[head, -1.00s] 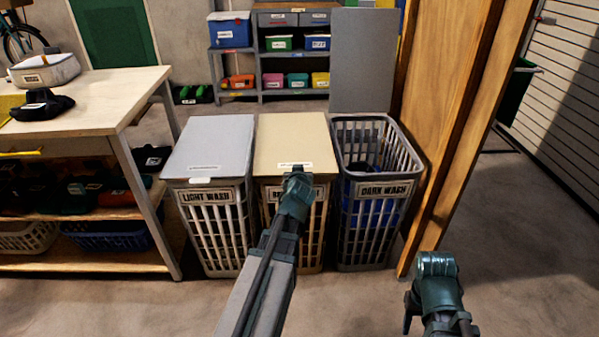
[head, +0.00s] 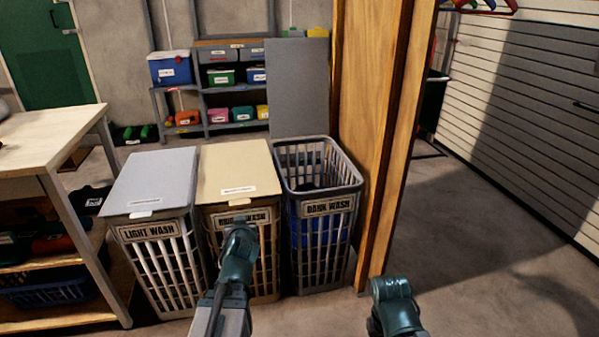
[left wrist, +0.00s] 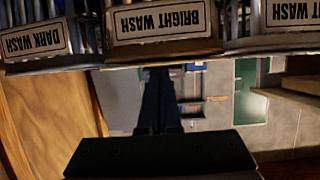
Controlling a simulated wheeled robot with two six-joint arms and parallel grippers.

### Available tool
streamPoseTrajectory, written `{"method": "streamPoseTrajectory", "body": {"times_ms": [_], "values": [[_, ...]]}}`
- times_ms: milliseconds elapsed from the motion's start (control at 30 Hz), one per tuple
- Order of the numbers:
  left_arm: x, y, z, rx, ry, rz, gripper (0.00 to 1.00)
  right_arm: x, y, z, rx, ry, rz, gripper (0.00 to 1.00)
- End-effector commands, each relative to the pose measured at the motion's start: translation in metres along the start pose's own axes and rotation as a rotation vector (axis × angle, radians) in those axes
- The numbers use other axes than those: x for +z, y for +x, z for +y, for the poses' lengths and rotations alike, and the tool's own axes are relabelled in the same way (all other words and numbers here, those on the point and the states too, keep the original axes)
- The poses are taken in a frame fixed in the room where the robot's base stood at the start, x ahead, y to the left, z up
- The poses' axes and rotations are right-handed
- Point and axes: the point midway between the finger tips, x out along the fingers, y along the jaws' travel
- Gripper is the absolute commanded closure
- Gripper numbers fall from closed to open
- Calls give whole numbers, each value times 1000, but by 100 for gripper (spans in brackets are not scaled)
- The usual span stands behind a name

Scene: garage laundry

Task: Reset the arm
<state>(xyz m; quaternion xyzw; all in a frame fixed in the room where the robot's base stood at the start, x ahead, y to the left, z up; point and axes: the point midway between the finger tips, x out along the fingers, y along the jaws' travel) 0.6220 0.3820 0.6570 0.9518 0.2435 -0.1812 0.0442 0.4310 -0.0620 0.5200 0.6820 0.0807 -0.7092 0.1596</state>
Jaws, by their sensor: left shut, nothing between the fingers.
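My left gripper (left wrist: 158,78) shows in the left wrist view as dark fingers pressed together, with nothing between them. That view is upside down, with the hamper labels along its top. In the head view my left arm reaches up in front of the bright wash hamper (head: 264,262), and its fingers are hidden there. Only a teal part of my right arm shows at the bottom, right of centre. My right gripper is out of sight.
The light wash hamper (head: 160,262) and bright wash hamper have lids down. The dark wash hamper (head: 325,255) has its grey lid raised, with dark and blue contents. A workbench (head: 50,140) stands left, a wooden partition (head: 372,130) right. Floor beyond the partition is clear.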

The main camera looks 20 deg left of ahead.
Motion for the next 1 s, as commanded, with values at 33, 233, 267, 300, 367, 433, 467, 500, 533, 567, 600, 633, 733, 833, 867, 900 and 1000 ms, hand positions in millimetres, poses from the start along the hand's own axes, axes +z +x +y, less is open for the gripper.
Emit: {"method": "streamPoseTrajectory", "body": {"times_ms": [33,233,267,300,367,433,467,500,533,567,600,633,733,833,867,900,1000], "values": [[0,0,0,0,0,-1,100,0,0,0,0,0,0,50],[36,-11,40,26,64,-146,100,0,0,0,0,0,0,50],[48,-17,52,37,88,-195,100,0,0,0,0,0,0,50],[66,-26,70,54,127,-269,100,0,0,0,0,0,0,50],[95,-45,97,87,197,-388,100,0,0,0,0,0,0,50],[128,-72,124,130,287,-526,100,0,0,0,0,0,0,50],[141,-85,133,149,326,-580,100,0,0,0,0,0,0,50],[156,-101,145,175,376,-647,100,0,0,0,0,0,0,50],[167,-113,152,193,412,-695,100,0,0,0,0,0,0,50],[176,-125,158,212,447,-738,100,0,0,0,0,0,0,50],[188,-141,166,236,493,-793,100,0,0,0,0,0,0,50],[196,-152,170,253,527,-831,100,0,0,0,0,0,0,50],[218,-190,182,310,635,-949,100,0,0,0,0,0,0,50],[236,-226,189,366,739,-1055,100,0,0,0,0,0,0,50],[240,-236,191,382,772,-1086,100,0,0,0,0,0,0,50],[246,-251,192,406,816,-1128,100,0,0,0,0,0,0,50],[219,-261,190,402,811,-1132,100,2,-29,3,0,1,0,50]]}}
